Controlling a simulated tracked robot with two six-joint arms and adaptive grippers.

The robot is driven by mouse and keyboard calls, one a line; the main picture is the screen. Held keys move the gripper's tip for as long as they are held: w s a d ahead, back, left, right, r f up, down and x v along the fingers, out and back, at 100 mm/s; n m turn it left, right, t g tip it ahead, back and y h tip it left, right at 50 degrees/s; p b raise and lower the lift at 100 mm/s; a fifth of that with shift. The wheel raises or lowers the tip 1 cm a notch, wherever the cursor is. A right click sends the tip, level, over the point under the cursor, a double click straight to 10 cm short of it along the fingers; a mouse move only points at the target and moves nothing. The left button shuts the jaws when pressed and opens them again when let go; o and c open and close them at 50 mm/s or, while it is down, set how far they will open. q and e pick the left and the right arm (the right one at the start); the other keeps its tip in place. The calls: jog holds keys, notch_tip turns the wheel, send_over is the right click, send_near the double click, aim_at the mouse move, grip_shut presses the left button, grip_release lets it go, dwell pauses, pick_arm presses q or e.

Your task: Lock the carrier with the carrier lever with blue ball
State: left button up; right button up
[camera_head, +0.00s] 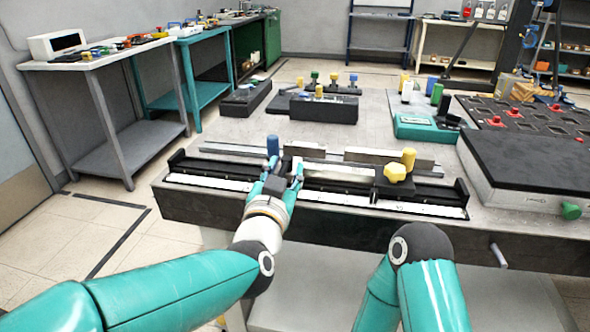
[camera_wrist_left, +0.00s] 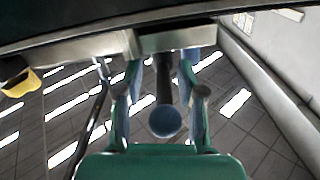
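A long black rail fixture with a white scale strip (camera_head: 335,198) lies along the front of the bench. My left gripper (camera_head: 283,166) is over its left-middle part, fingers pointing away from me. A blue upright knob (camera_head: 272,145) shows just beyond the fingers. In the left wrist view, the blue ball (camera_wrist_left: 165,121) on a dark stem sits between the two fingers of my left gripper (camera_wrist_left: 158,70), with gaps visible on both sides. The gripper is open around it. The carrier under the gripper is mostly hidden. My right gripper is out of view.
A second carrier with a yellow knob (camera_head: 397,172) and a yellow cylinder (camera_head: 408,158) stands right on the same rail. Behind are metal bars (camera_head: 388,158) and a black block (camera_head: 323,108). A black-topped box (camera_head: 530,165) is at the right.

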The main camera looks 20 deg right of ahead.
pick_arm(q)
jog(key=v, duration=1.2)
jog(key=shift+f, duration=0.15)
